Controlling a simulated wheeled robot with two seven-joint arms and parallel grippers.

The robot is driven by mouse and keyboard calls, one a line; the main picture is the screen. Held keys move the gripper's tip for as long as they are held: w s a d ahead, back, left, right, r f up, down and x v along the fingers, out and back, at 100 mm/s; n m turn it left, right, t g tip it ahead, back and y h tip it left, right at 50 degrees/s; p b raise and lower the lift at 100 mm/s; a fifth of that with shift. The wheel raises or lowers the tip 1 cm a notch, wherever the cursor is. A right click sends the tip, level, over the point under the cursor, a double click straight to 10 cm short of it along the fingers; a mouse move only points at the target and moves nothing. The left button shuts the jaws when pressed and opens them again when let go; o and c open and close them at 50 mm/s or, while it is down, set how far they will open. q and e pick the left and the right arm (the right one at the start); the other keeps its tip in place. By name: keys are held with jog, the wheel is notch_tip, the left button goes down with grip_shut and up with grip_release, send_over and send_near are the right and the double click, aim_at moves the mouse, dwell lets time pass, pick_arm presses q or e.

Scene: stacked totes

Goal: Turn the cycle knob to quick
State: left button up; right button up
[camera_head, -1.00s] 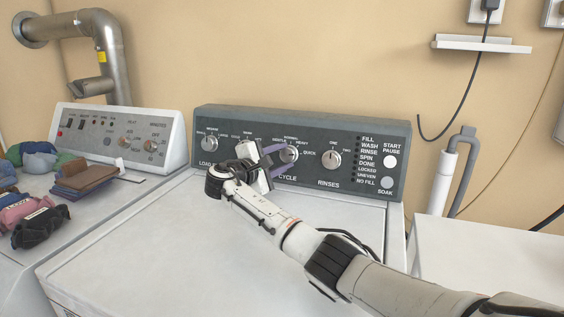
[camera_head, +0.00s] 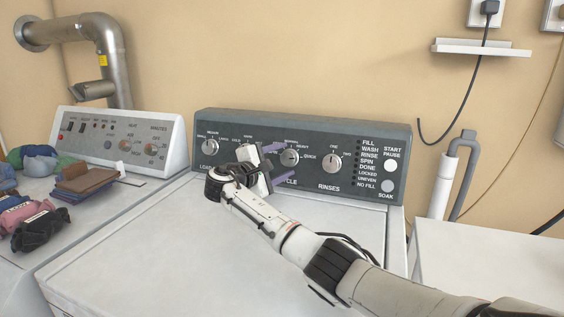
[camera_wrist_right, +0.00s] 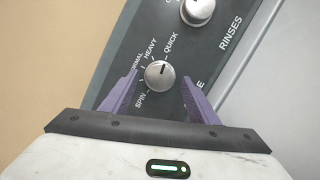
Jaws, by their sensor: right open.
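The cycle knob (camera_head: 290,158) is a round silver dial on the dark washer panel (camera_head: 232,125). In the right wrist view the knob (camera_wrist_right: 159,74) has a dark pointer mark that points up toward the QUICK label (camera_wrist_right: 170,42). My right gripper (camera_head: 285,158) is open in front of the panel, its purple fingers spread on either side of the knob. In the right wrist view the gripper (camera_wrist_right: 160,90) shows clear gaps between both fingers and the knob. Part of the CYCLE lettering is hidden. My left gripper is not in view.
The rinses knob (camera_head: 332,162) is right of the cycle knob, and the load knob (camera_head: 209,147) is left. The START/PAUSE button (camera_head: 390,165) is farther right. Clothes (camera_head: 40,235) lie on the dryer at left. The washer lid (camera_head: 150,240) is clear.

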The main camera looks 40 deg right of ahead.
jog(key=shift+a+r+p, duration=0.2)
jog(key=shift+a+p, duration=0.15)
pick_arm(q)
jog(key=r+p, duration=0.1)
jog(key=p, duration=0.1)
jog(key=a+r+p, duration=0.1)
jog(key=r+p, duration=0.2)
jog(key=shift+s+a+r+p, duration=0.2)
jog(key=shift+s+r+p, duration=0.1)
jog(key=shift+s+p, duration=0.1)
pick_arm(e)
jog(key=f+v, duration=0.1)
jog(key=v, duration=0.8)
jog(key=shift+a+r, duration=0.25)
jog(key=shift+r, duration=0.1)
jog(key=shift+s, duration=0.15)
